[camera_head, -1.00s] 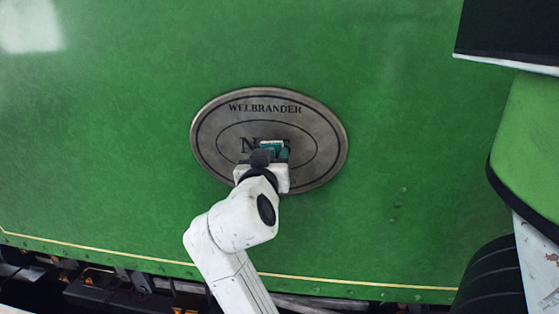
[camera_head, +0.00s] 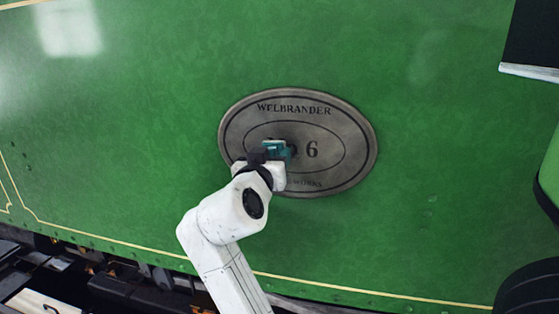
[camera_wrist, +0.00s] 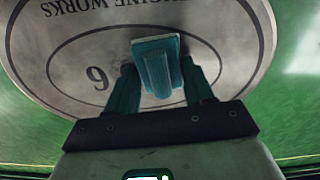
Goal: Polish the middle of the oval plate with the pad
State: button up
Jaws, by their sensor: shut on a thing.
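The oval plate (camera_head: 358,130) is grey, lettered and fixed to a green panel, right of centre in the head view. Its "WELBRANDER" line and the "6" show, while my gripper hides the left part of the middle line. My gripper (camera_head: 268,154) is shut on the teal pad (camera_head: 279,150) in front of the plate, left of its middle. In the wrist view the pad (camera_wrist: 158,62) sits between the fingers of my gripper (camera_wrist: 160,82), with the plate (camera_wrist: 245,35) behind it. I cannot tell whether the pad touches the plate.
The green panel (camera_head: 150,110) is broad and clear around the plate. Dark running gear (camera_head: 110,275) lies below its cream-lined lower edge. A dark wheel (camera_head: 530,290) and a dark box with a pale edge (camera_head: 535,45) stand at the right.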

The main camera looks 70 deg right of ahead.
aim_at(331, 155)
jog(key=shift+s+d+r+p, duration=0.15)
jog(key=shift+s+d, duration=0.15)
jog(key=shift+s, duration=1.8)
jog(key=shift+s+d+p, duration=0.2)
jog(key=shift+s+d, duration=0.15)
jog(key=shift+s, duration=1.75)
jog(key=shift+s+d+r+p, duration=0.15)
jog(key=shift+s+d, duration=0.15)
jog(key=shift+s, duration=1.8)
jog(key=shift+w+f, duration=0.1)
jog(key=shift+w, duration=0.1)
jog(key=w+a+b, duration=0.2)
jog(key=w+b, duration=0.1)
jog(key=w, duration=1)
jog(key=shift+w, duration=0.4)
jog(key=shift+a+b, duration=0.2)
jog(key=shift+b, duration=0.1)
